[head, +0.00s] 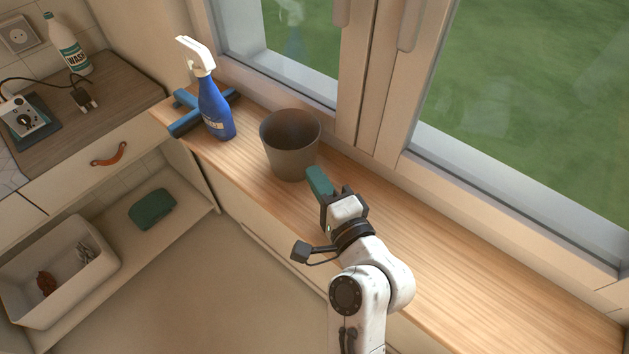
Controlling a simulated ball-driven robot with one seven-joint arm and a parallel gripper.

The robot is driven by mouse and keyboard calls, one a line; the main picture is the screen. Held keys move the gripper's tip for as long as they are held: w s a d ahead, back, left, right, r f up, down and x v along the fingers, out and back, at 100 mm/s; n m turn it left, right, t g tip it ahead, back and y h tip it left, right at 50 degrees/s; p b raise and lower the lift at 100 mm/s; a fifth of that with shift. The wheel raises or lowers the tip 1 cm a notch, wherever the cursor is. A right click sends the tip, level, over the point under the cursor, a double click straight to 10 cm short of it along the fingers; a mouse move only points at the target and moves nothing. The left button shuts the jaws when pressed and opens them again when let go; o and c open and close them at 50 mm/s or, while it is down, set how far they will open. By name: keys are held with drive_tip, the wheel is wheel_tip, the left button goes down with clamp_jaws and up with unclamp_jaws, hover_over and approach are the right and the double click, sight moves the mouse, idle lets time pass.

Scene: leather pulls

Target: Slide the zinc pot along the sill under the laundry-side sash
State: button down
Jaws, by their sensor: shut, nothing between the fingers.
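The zinc pot (284,158), a dull grey-brown tapered pot, stands upright on the wooden sill (460,272) below the window. It appears empty, though its bottom inside is hard to see. My gripper (317,178) has green fingers and is shut with nothing held. Its fingertips are at the pot's lower right side; I cannot tell whether they touch it. The left sash (275,78) is above and behind the pot. The right sash (520,190) is farther right. A wash bottle (66,45) stands on the counter at the left.
A blue spray bottle (214,108) stands on the sill left of the pot, beside a blue squeegee-like tool (186,120). The sill right of my gripper is clear. A counter (125,95) with a leather drawer pull (108,154) is at the left, above a white tub (95,271).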

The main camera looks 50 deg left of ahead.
drive_tip(key=d, duration=0.3)
drive_tip(key=s+d+b, duration=0.1)
drive_tip(key=d, duration=0.2)
drive_tip(key=s+d+b, duration=0.1)
drive_tip(key=d, duration=0.2)
drive_tip(key=shift+d, duration=0.35)
